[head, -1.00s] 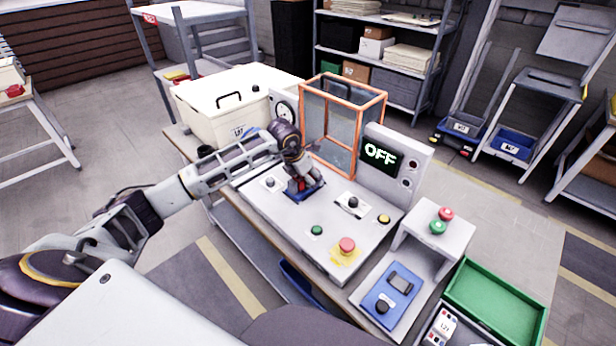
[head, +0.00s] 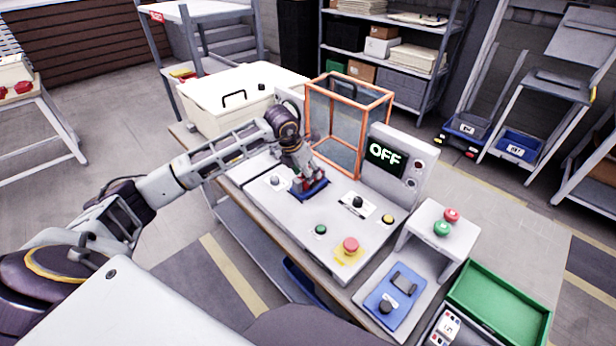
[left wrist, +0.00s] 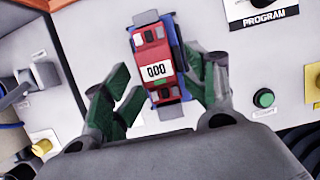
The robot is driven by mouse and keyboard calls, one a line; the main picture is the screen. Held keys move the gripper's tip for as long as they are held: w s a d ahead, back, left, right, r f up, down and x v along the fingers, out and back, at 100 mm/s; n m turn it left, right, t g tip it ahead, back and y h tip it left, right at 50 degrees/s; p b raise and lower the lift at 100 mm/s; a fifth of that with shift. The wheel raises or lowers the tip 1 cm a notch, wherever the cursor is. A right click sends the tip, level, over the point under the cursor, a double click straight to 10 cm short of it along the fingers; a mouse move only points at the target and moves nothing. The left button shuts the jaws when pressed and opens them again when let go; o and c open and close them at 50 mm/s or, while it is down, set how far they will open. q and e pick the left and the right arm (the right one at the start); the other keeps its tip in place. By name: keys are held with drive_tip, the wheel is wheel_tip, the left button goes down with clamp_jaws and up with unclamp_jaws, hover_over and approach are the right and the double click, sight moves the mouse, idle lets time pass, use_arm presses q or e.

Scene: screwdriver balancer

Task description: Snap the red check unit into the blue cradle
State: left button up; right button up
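The red check unit (left wrist: 163,72), with a white "000" label, lies over the blue cradle (left wrist: 181,45) in the left wrist view. Blue shows along its right side and top end; I cannot tell whether it is fully seated. In the head view the blue cradle (head: 314,191) sits on the grey panel, with bits of red above it. My left gripper (left wrist: 165,98) is open around the unit's near part. Its left finger stands apart from the unit; its right finger is close beside it, contact unclear. My right gripper is in neither view.
The panel carries a red button (head: 350,245) on yellow, a green button (head: 320,230) and a black knob (head: 357,202). An orange-framed clear box (head: 345,125) and an OFF display (head: 385,155) stand behind. A green tray (head: 500,300) is at the right.

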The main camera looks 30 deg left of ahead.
use_arm(q)
drive_tip(key=shift+v, duration=1.6)
drive_tip(key=shift+w, duration=0.1)
